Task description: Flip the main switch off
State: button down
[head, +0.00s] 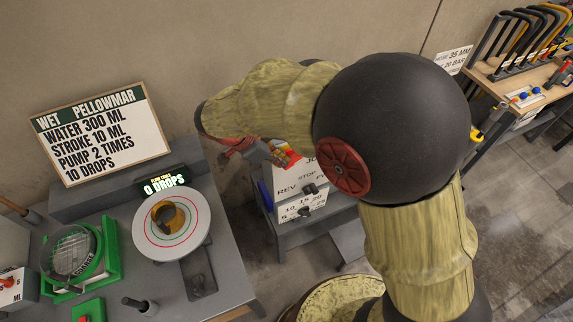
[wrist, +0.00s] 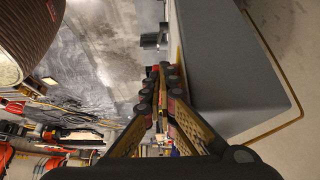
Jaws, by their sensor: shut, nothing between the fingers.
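A control box (head: 290,190) with a white front marked "REV STOP" and black knobs stands behind the bench, partly hidden by my arm. A red and yellow part (head: 287,152) shows at its upper left; it may be the main switch, but its position cannot be read. My gripper (head: 277,158) is beside this part, mostly hidden under my arm; contact cannot be told. In the wrist view my gripper (wrist: 160,72) is shut and empty, its fingertips along the edge of a large grey body (wrist: 225,75). Black protrusions (wrist: 152,40) stick out beyond the fingertips.
A grey bench (head: 225,285) at left carries a round scale plate (head: 172,245) with an orange-yellow part, a green-framed sieve (head: 75,252) and a "0 DROPS" display (head: 164,184). A recipe sign (head: 100,135) stands behind. A tool table (head: 520,90) is at right, with open floor (head: 515,215) before it.

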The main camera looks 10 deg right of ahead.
jog(key=f+h+b, duration=0.1)
jog(key=h+b, duration=0.1)
jog(key=b, duration=0.3)
jog(key=f+t+h+b, duration=0.1)
jog(key=h+b, duration=0.1)
jog(key=b, duration=0.3)
jog(key=shift+s+a+f, duration=0.1)
jog(key=shift+a+f, duration=0.2)
jog(key=shift+a, duration=0.1)
jog(key=shift+f+b, duration=0.15)
jog(key=shift+b, duration=1)
jog(key=shift+f+b, duration=0.15)
jog(key=shift+b, duration=0.2)
jog(key=shift+d+f+b, duration=0.1)
jog(key=shift+f+b, duration=0.2)
jog(key=shift+b, duration=0.6)
jog(key=shift+d+f+b, duration=0.15)
jog(key=shift+f+b, duration=0.2)
jog(key=shift+b, duration=0.75)
